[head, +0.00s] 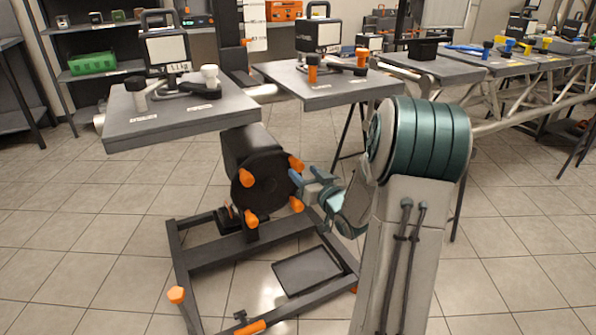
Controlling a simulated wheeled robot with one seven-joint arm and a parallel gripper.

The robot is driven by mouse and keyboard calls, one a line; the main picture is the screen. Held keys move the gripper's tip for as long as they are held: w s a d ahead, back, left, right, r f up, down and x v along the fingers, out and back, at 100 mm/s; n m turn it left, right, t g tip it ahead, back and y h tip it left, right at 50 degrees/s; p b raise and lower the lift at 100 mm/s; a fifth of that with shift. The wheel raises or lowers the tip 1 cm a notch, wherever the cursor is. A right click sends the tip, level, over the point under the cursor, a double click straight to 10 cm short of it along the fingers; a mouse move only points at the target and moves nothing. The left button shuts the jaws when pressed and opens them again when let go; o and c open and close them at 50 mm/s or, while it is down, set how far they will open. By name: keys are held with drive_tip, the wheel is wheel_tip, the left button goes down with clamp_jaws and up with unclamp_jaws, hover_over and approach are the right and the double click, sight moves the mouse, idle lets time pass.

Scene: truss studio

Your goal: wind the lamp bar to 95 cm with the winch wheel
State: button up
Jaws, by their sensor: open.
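The winch wheel (264,184) is a black disc with several orange handle knobs around its rim. It sits on a black drum housing (249,146) above a dark floor frame (215,259). My gripper (297,180), with blue-grey fingers, is at the right edge of the wheel, between its upper right and lower right knobs. The jaws are open, and I cannot tell whether they touch the wheel. I cannot pick out the lamp bar or a height reading in this view.
Two grey tables (185,117) (328,87) stand behind the wheel, carrying boxy devices with handles and knobs. A metal truss (525,112) and further tables are at right. A shelf (105,74) with a green crate (93,63) is at left. Tiled floor left of the frame is clear.

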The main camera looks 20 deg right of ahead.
sight(300, 169)
drive_tip(key=shift+w+a+b, duration=0.2)
drive_tip(key=shift+w+b, duration=0.2)
drive_tip(key=shift+w, duration=1.9)
clamp_jaws()
